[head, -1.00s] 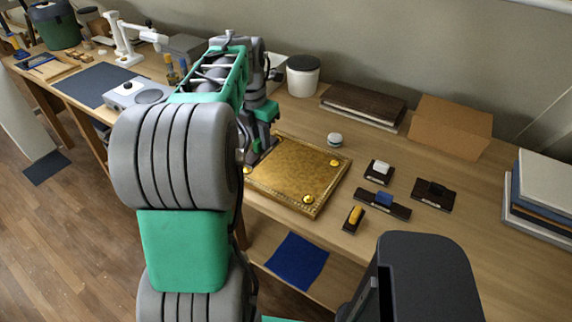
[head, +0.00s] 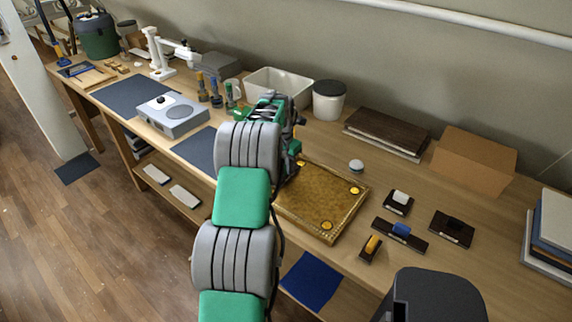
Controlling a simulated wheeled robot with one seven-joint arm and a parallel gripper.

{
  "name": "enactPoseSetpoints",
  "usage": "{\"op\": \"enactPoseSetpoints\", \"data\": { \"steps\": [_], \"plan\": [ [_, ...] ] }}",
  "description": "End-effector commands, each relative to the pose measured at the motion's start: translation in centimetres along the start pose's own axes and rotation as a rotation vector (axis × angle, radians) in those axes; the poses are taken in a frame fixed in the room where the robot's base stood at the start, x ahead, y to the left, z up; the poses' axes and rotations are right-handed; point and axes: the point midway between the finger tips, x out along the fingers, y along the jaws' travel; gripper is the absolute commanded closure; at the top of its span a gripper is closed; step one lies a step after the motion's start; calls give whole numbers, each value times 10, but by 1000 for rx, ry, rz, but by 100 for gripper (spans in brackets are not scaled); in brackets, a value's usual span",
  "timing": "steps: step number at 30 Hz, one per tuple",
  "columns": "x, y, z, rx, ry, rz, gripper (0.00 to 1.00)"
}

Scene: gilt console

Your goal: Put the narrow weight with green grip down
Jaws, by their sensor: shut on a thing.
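My gripper (head: 288,122) is partly in view beyond my arm, near the back left corner of the gilt plate (head: 345,216). My arm hides its fingertips. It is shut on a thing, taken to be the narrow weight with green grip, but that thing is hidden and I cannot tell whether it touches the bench. The wooden bench (head: 470,268) runs along the wall. The gilt plate, with yellow knobs at its corners, lies on the bench's front part.
Right of the plate lie dark weights with orange (head: 371,246), blue (head: 400,231), white (head: 399,201) and black (head: 452,228) grips. A small round pot (head: 356,166) stands behind the plate. A white tray (head: 278,80) and lidded canister (head: 328,101) stand at the back.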

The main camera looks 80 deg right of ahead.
Motion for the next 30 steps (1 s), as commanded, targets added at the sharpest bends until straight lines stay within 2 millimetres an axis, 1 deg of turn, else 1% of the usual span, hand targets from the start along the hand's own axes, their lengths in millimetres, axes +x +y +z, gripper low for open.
{"op": "enactPoseSetpoints", "data": {
  "steps": [4,7,8,15,22,25,28,30],
  "plan": [
    [-1,0,0,1,-2,1,100],
    [2,0,0,1,-1,1,100],
    [2,0,0,1,-1,0,80],
    [2,0,0,0,0,0,61],
    [2,0,0,1,0,0,60],
    [-4,0,0,1,-2,1,60],
    [-19,0,1,1,-4,2,60],
    [-36,1,1,2,-5,3,60]
  ]
}}
